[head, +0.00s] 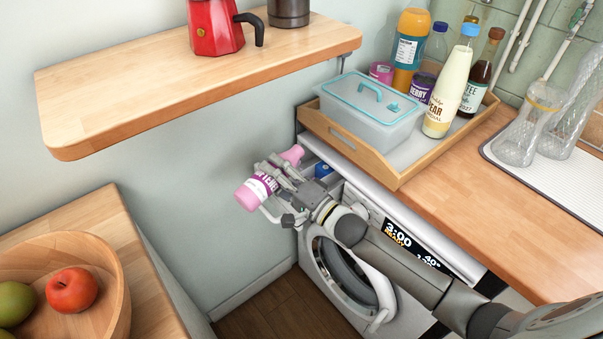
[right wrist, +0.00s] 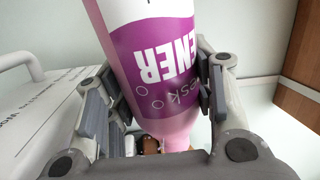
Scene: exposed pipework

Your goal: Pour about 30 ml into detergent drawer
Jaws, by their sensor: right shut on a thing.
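A pink bottle with a white and purple label (head: 254,188) is held by my right gripper (head: 277,183) in front of the wall. The bottle is tilted, its one end up towards the washing machine (head: 322,258). In the right wrist view the bottle (right wrist: 150,50) fills the middle between the two fingers (right wrist: 158,95), its label text upside down and its narrower pink end low. A detergent drawer (head: 311,162) with a blue part (head: 323,170) sits at the machine's upper left, partly hidden by my gripper and the bottle. Liquid is not visible. My left gripper is not in view.
A wooden tray (head: 402,180) with a lidded box (head: 369,108) and several bottles stands on the counter above the machine. A shelf (head: 150,97) with a red moka pot (head: 213,27) hangs above left. A fruit bowl (head: 119,300) stands lower left.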

